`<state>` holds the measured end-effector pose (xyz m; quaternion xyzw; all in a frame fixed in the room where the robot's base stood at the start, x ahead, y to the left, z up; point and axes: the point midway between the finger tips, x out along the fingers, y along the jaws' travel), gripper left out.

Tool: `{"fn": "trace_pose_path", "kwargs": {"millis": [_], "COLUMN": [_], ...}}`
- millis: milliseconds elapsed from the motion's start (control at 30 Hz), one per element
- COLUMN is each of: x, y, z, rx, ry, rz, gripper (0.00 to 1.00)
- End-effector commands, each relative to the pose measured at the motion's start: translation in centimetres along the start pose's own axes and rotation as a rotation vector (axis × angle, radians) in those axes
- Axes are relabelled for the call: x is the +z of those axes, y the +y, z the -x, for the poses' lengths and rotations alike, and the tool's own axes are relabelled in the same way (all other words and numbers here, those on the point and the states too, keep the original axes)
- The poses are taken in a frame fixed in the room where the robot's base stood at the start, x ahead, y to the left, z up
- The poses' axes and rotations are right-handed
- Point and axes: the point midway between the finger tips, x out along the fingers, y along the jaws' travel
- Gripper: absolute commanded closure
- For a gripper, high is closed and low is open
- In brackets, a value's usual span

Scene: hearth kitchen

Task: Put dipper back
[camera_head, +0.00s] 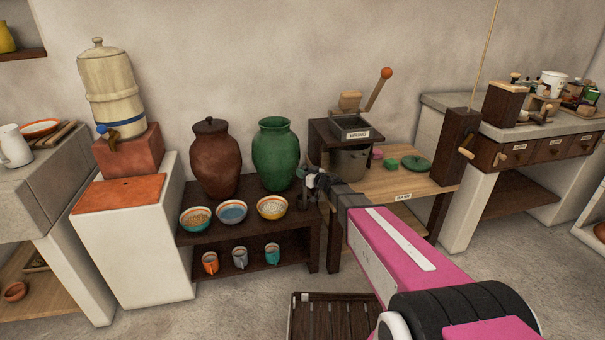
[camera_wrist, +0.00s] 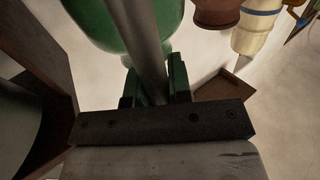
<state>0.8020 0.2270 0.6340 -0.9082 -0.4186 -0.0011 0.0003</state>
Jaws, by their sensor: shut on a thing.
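My gripper (camera_head: 312,178) is beside the right side of the green jar (camera_head: 276,154), in front of the dark wooden stand. In the wrist view its two fingers (camera_wrist: 155,84) are closed around a grey metal rod, which looks like the handle of the dipper (camera_wrist: 147,45). The rod runs up the picture, in front of the green jar (camera_wrist: 98,22). The dipper's bowl end cannot be made out. The green jar has an open mouth. The lidded brown jar (camera_head: 215,160) stands to its left on the dark shelf.
Several bowls, including a blue one (camera_head: 232,212), stand along the shelf front, with cups (camera_head: 240,257) below. A wooden stand (camera_head: 322,140) with a grey hopper is close right of my gripper. A slatted crate (camera_head: 330,318) lies on the floor.

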Motion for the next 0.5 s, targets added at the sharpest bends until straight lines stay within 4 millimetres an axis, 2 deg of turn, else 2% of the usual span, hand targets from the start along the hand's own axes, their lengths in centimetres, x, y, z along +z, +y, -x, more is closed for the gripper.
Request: {"fn": "trace_pose_path", "kwargs": {"millis": [367,400,433,500], "x": [0.33,0.28,0.27,0.27], "y": [-0.01,-0.02,-0.02,-0.02], "z": [-0.01,0.00,0.00,0.00], "rx": [0.000,0.000,0.000,0.000], "ry": [0.001,0.001,0.001,0.001], "rz": [-0.001,0.000,0.000,0.000], "gripper": [1.00,0.68,0.58,0.55]}}
